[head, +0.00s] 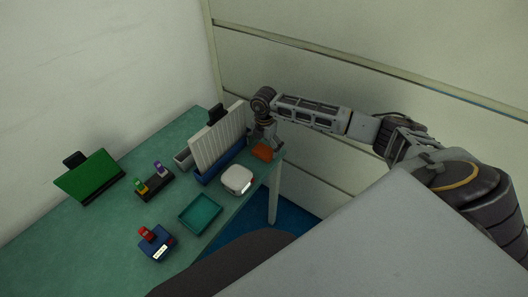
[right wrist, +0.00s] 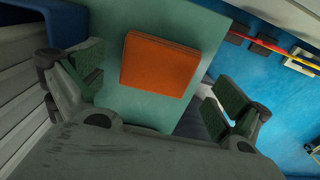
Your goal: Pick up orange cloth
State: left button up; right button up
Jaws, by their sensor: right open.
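The orange cloth (head: 263,152) lies on the green table near its right edge, beside the blue rack base. In the right wrist view it is a flat, folded orange square (right wrist: 160,65) between and beyond my fingertips. My right gripper (head: 268,140) is above the cloth at the table's right end. In the right wrist view its two green-padded fingers (right wrist: 160,90) are spread wide, with nothing between them. The cloth looks clear of both fingers. My left gripper is not in view.
A blue rack (head: 208,177) with a white ribbed panel stands left of the cloth. A white rounded box (head: 237,180), a teal tray (head: 200,214), and a blue block with a red knob (head: 156,246) are on the table (head: 110,222). The wall is close behind my right arm.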

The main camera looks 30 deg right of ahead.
aim_at(264, 150)
jog(key=shift+f, duration=1)
jog(key=c, duration=1)
jog(key=shift+r, duration=0.15)
notch_tip(264, 150, up, 10)
jog(key=shift+b, duration=0.4)
